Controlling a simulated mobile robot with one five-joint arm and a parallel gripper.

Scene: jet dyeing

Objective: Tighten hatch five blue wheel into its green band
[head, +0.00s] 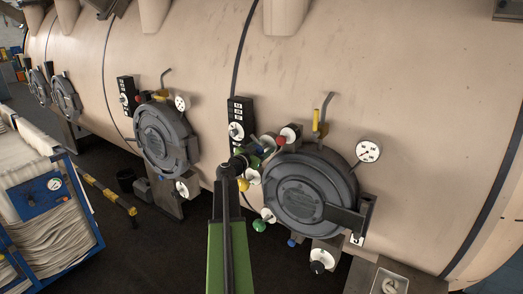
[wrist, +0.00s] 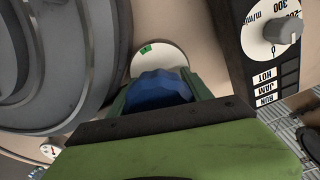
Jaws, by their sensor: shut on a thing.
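My gripper (wrist: 157,92) is shut on a blue wheel (wrist: 158,88) in the wrist view, with one green finger on each side. Behind the wheel is a round white dial plate (wrist: 172,58). A small green band (wrist: 146,49) shows on the plate's upper left part. The wheel hides the lower plate, and I see no pointer against the band. In the head view my gripper (head: 243,163) is at the left side of the near grey hatch (head: 300,190); my arm and nearby fittings hide the held wheel there. I cannot read a hatch number.
A black panel (head: 241,112) with a knob stands up and left of the near hatch. A red knob (head: 281,141), a green knob (head: 259,225) and a white gauge (head: 368,150) surround the hatch. A blue cart (head: 45,200) stands at left, with dark floor between.

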